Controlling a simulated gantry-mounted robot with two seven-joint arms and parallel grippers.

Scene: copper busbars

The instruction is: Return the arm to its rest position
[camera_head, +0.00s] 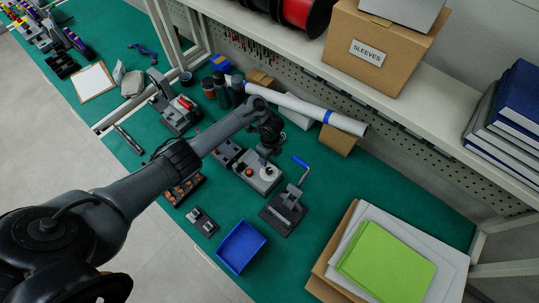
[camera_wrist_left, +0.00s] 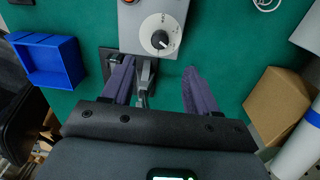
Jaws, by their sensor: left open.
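My left arm (camera_head: 150,187) reaches in from the lower left over the green bench. Its gripper (camera_head: 268,148) is above the bench, by the grey control box (camera_head: 258,174). In the left wrist view the two dark purple fingers (camera_wrist_left: 159,68) stand wide apart with nothing held between them. The grey box with a round dial (camera_wrist_left: 153,22) lies beyond the fingertips. The left finger partly covers a dark bench tool (camera_wrist_left: 145,76). My right gripper is in neither view.
A blue bin (camera_head: 240,247) and a blue-handled bench tool (camera_head: 283,211) stand in front. A long white roll (camera_head: 306,108) and cardboard boxes (camera_head: 338,139) lie behind. Stacked sheets with a green top (camera_head: 386,263) are at right. A shelf (camera_head: 408,108) overhangs the back.

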